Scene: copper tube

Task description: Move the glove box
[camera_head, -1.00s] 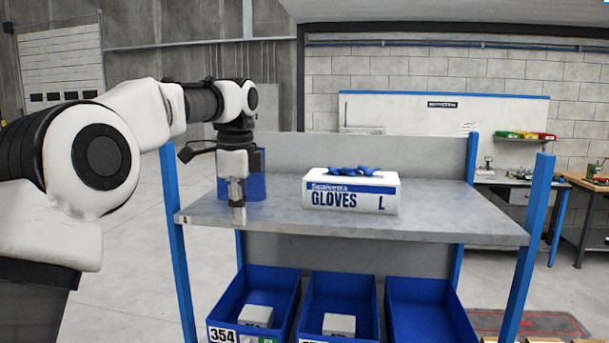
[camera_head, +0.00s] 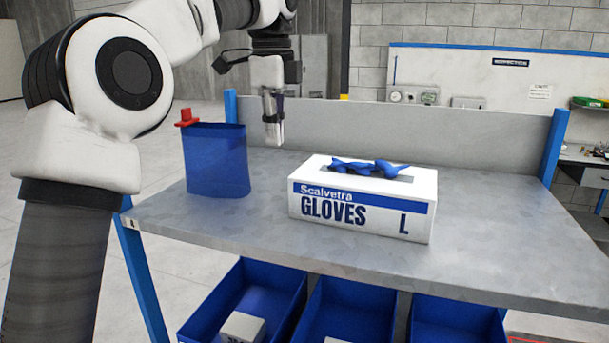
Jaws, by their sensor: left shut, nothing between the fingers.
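The glove box (camera_head: 362,199) is a white carton with a blue band, the words "GLOVES L" and blue gloves showing at its top opening. It sits upright on the grey metal shelf (camera_head: 480,250), near the middle. My left gripper (camera_head: 273,143) is shut and empty, pointing down. In the picture it is just left of and behind the box, apart from it. My right gripper is not in view.
A blue container (camera_head: 216,160) with a red cap stands left of the box. Blue bins (camera_head: 255,295) sit below the shelf. Blue posts (camera_head: 553,147) and a grey back panel (camera_head: 430,125) bound the shelf. Its right side is clear.

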